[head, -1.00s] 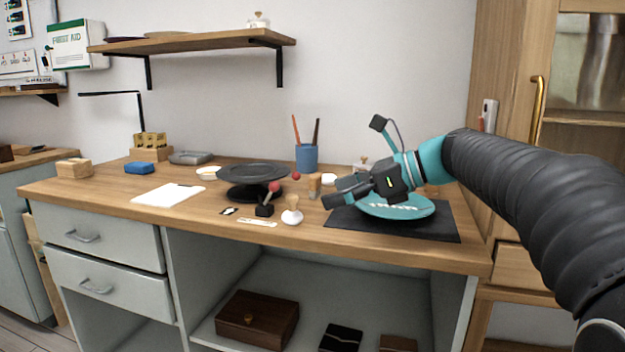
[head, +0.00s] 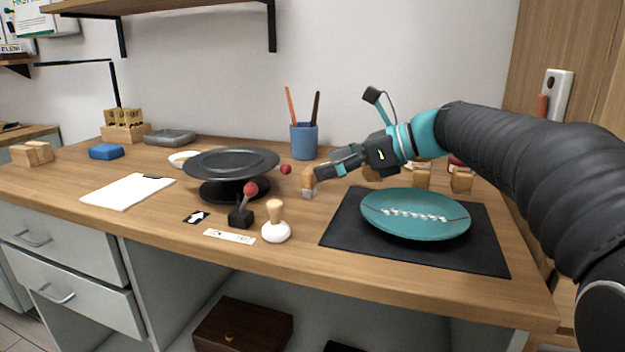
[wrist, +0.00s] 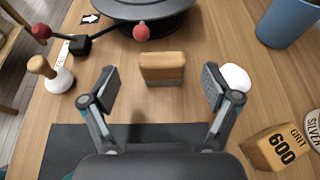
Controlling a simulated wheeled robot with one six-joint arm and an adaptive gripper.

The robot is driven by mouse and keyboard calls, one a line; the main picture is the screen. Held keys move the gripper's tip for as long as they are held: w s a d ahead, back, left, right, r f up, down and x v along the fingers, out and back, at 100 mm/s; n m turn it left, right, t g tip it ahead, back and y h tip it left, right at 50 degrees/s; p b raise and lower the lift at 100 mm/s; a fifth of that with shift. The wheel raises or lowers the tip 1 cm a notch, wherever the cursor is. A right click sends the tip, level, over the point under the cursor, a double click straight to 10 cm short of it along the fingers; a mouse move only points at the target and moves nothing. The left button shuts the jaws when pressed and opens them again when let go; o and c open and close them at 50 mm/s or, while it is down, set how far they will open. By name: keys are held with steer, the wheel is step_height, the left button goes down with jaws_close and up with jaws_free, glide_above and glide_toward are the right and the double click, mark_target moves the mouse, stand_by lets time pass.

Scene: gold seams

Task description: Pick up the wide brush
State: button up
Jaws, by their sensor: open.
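The wide brush (head: 308,184) stands on the wooden bench, right of the black turntable. It has a tan wooden top and a grey lower part. It also shows in the wrist view (wrist: 162,68), centred between my fingers and a little beyond their tips. My gripper (head: 325,170) is open and empty, reaching in from the right close to the brush. In the wrist view my two fingers (wrist: 160,84) stand wide apart, one on each side of the brush's line, with visible gaps. In the head view the near finger partly overlaps the brush's right side.
The black turntable (head: 232,163) and a blue cup (head: 304,142) stand behind. A teal plate (head: 415,226) lies on a black mat (head: 345,235). A 600 grit block (wrist: 280,148) is right.

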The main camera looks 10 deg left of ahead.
mark_target(313, 167)
steer(key=x, duration=0.4)
steer(key=shift+w+f, duration=0.1)
steer(key=shift+f, duration=0.15)
steer(key=shift+d, duration=0.1)
steer(key=c, duration=1.2)
